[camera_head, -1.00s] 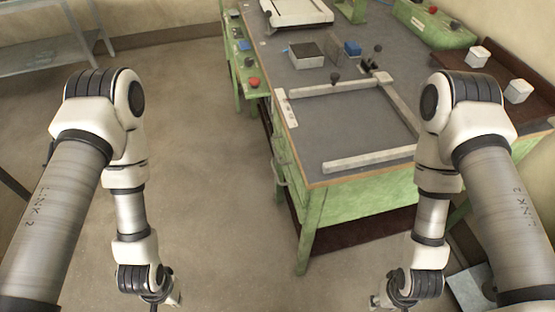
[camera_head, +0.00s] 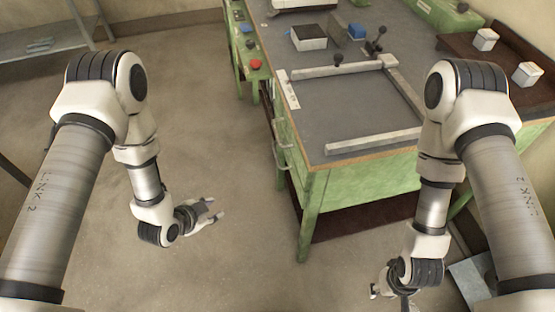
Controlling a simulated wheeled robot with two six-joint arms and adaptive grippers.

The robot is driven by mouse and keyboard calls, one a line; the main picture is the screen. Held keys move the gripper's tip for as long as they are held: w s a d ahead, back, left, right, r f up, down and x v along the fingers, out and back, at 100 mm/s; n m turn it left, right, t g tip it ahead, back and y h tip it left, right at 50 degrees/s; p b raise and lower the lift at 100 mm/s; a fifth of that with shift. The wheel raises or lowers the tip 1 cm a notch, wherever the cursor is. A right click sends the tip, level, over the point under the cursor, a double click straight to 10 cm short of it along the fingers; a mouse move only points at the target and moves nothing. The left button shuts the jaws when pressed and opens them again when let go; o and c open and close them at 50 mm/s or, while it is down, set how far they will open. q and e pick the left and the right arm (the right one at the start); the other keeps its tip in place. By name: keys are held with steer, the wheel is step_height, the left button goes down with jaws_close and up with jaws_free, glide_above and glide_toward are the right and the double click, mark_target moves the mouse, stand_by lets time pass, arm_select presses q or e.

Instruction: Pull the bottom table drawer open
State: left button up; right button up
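The green table (camera_head: 360,197) stands right of centre with a grey top. Its drawer side faces left and shows very steeply. Pale drawer handles (camera_head: 281,158) stick out from that side; the drawer fronts are too foreshortened to tell whether any drawer is open. My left gripper (camera_head: 214,208) is open and empty, over the floor left of the table and clear of the handles. Its two fingers point right, toward the table. My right gripper (camera_head: 376,291) is low in front of the table, mostly hidden by its own wrist.
A light clamp frame (camera_head: 375,140) lies on the tabletop, with a box (camera_head: 308,38) and a blue block (camera_head: 356,31) behind it. A brown tray (camera_head: 470,60) holds white blocks at the right. A green side unit with a red button (camera_head: 256,64) stands behind. Floor left of the table is free.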

mark_target(277, 156)
arm_select(q)
steer(key=w+d+f+m+t+h+b, duration=0.35)
steer(key=w+m+b, duration=0.25)
steer(key=w+b, duration=0.3)
steer(key=w+d+f+m+t+h+b, duration=0.2)
steer(key=w+d+m+h+b, duration=0.3)
steer(key=w+b, duration=0.4)
steer(key=w+d+f+m+h+b, duration=0.4)
steer(key=f+b, duration=0.3)
steer(key=b, duration=1.2)
steer(key=shift+m+g, duration=0.35)
steer(key=shift+m, duration=0.35)
steer(key=x, duration=0.2)
steer(key=b+x, duration=0.1)
steer(key=x, duration=0.3)
steer(key=shift+w+a+r, duration=0.1)
steer(key=shift+w+a, duration=0.05)
steer(key=shift+w, duration=0.35)
steer(key=shift+w+d+r, duration=0.15)
steer(key=shift+w+d, duration=0.1)
jaws_close()
arm_select(e)
step_height(277, 156, down, 41)
